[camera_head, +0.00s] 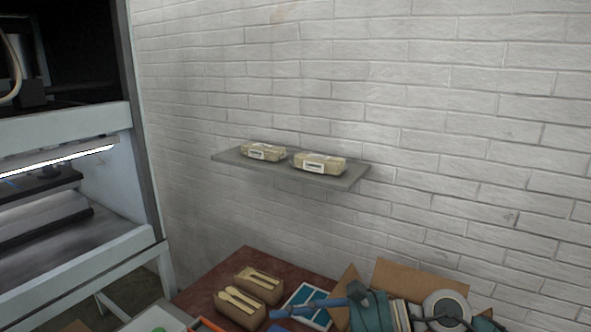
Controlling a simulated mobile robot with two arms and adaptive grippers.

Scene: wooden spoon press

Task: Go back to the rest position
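Neither of my grippers shows in the head view. Two light-brown packages with white labels lie on a grey wall shelf (221,158): a left package (263,151) and a right package (319,163). Below, on a dark red table (221,271), stand two open brown boxes holding wooden spoons: a rear box (262,290) and a front box (236,313).
The press machine (66,125) with a lit white strip stands at the left. An open cardboard box (421,279) with assorted items, including a round grey-white roll (446,304), sits at the lower right. A white brick wall closes off the back.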

